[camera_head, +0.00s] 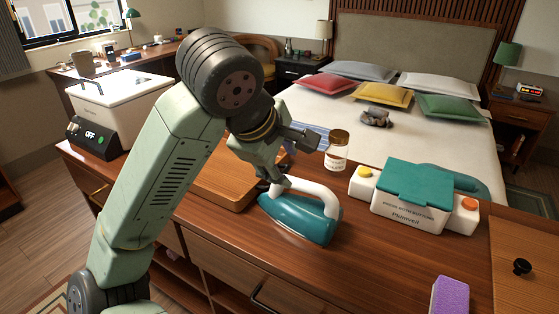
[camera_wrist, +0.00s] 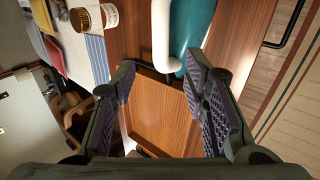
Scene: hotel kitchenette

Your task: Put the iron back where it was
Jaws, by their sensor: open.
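The iron (camera_head: 300,218) has a teal body and a white handle and rests on the brown wooden counter. Its handle and teal body also show at the top of the wrist view (camera_wrist: 195,22). My gripper (camera_head: 268,178) is beside the handle end of the iron, over the edge of a wooden board (camera_head: 215,186). In the wrist view my gripper (camera_wrist: 160,88) is open, its two dark ridged pads spread apart with nothing between them. The iron lies beyond the fingertips. Whether a fingertip touches the handle cannot be told.
A brown-capped jar (camera_head: 337,157) stands behind the iron. A white and teal device (camera_head: 410,205) is to its right. A purple sponge (camera_head: 450,296) lies at the front right. A white appliance marked OFF (camera_head: 110,110) stands at the left. Bare counter lies between iron and sponge.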

